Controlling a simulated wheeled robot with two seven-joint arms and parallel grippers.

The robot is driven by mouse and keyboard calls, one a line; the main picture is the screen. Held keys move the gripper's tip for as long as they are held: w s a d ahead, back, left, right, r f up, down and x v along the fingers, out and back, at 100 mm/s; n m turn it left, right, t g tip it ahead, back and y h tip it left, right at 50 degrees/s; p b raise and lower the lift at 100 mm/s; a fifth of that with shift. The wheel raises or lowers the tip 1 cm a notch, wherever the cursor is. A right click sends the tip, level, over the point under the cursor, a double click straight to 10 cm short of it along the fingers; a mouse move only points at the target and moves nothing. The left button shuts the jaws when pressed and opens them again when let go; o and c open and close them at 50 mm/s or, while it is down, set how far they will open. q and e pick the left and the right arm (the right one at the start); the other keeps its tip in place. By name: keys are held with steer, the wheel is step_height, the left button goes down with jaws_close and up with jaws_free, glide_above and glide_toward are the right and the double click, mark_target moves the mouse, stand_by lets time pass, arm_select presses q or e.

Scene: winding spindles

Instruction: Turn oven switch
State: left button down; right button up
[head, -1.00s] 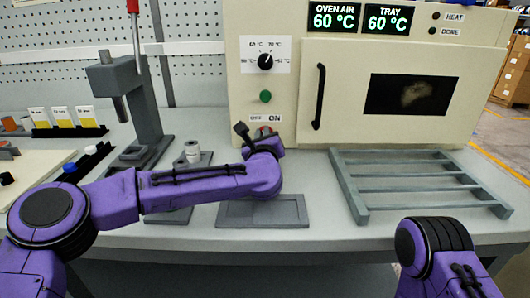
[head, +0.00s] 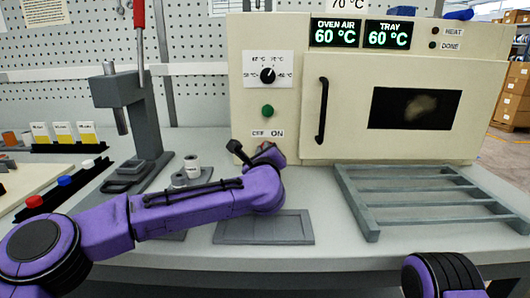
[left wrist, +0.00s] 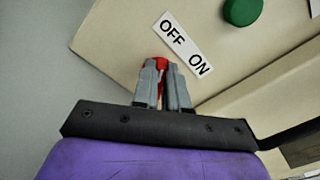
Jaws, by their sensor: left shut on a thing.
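The oven (head: 290,160) is a cream cabinet with a small red switch under its OFF/ON label (head: 268,133). In the left wrist view the red switch (left wrist: 161,64) shows between the two grey fingertips, just below the OFF/ON label (left wrist: 187,44). My left gripper (left wrist: 162,76) is shut on the switch. In the head view my purple left arm reaches to the panel and its wrist hides most of the switch. The switch's exact turn is hard to tell. My right gripper is out of view; only part of my right arm shows at the bottom right.
Above the switch are a green button (head: 267,111) and a black dial (head: 267,76). Displays (head: 361,33) read 60 °C. The oven door has a black handle (head: 322,96). A grey rack (head: 432,190) and a flat grey tray (head: 298,238) lie in front; a press (head: 134,100) stands left.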

arm_select(q)
steer(key=c, duration=1.2)
jaws_free()
steer(key=shift+o, duration=0.2)
steer(key=shift+s, duration=0.1)
steer(key=s+b, duration=0.1)
steer(key=s, duration=0.9)
steer(key=shift+s, duration=0.2)
